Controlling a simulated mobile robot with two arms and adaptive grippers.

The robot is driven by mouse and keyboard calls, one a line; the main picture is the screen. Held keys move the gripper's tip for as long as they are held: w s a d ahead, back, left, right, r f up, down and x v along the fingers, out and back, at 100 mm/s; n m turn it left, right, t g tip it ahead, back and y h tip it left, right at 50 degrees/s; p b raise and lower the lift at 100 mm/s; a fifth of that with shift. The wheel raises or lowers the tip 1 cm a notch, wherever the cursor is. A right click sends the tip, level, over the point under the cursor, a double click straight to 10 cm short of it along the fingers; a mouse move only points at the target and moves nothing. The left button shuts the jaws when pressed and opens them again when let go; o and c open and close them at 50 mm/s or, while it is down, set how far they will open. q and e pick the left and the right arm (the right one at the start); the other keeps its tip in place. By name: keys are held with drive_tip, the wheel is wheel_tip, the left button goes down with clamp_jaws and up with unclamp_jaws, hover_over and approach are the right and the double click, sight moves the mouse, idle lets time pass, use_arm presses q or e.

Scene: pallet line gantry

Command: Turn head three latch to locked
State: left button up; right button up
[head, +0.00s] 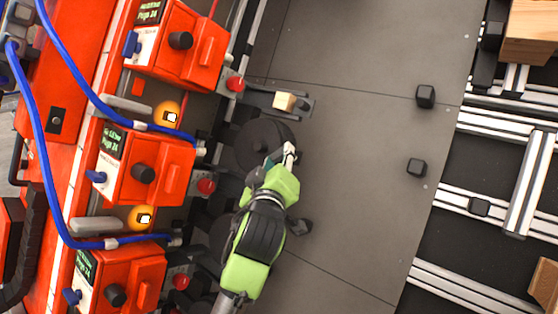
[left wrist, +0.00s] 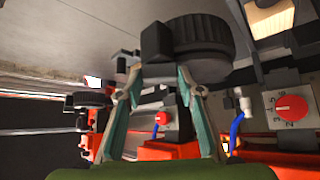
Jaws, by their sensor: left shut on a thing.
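My left gripper (head: 289,153) reaches up from the bottom of the head view, its tips at the right edge of a round black wheel (head: 258,143). In the left wrist view its two teal fingers (left wrist: 160,72) close on a dark block-shaped part (left wrist: 157,42) beside the knurled black wheel (left wrist: 205,35). I cannot tell whether this part is the head three latch, nor its turned position. Orange heads (head: 178,172) stand in a row at the left, each with a black knob and a blue knob (head: 96,177). My right gripper is out of view.
A wooden block (head: 284,101) sits on a grey bracket just above the gripper. Red buttons (head: 206,186) and blue hoses (head: 40,130) lie along the heads. The grey plate (head: 350,200) to the right is mostly clear, with small black blocks (head: 425,97).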

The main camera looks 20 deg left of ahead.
use_arm(q)
drive_tip(key=m, duration=0.1)
drive_tip(key=m+t+h, duration=0.1)
drive_tip(key=m+h, duration=0.1)
drive_tip(key=shift+a+f+b, duration=0.15)
drive_tip(key=shift+a+b, duration=0.1)
drive_tip(key=shift+b, duration=0.05)
drive_tip(key=m+h, duration=0.2)
drive_tip(key=shift+a+m+t, duration=0.15)
drive_tip(key=shift+m+t, duration=0.25)
drive_tip(key=m+h, duration=0.2)
drive_tip(key=m, duration=0.1)
drive_tip(key=m+h, duration=0.2)
drive_tip(key=shift+a+p, duration=0.25)
drive_tip(key=shift+p, duration=0.1)
drive_tip(key=shift+w+a+m+h, duration=0.1)
drive_tip(key=shift+m+h, duration=1.1)
drive_tip(key=shift+m, duration=0.6)
drive_tip(key=shift+p, duration=0.3)
drive_tip(key=shift+m, duration=0.3)
drive_tip(key=o, duration=1.1)
drive_tip(key=shift+w+f+h, duration=0.1)
drive_tip(key=shift+w+h, duration=0.05)
drive_tip(key=shift+h, duration=0.25)
drive_tip(key=shift+n+y, duration=0.4)
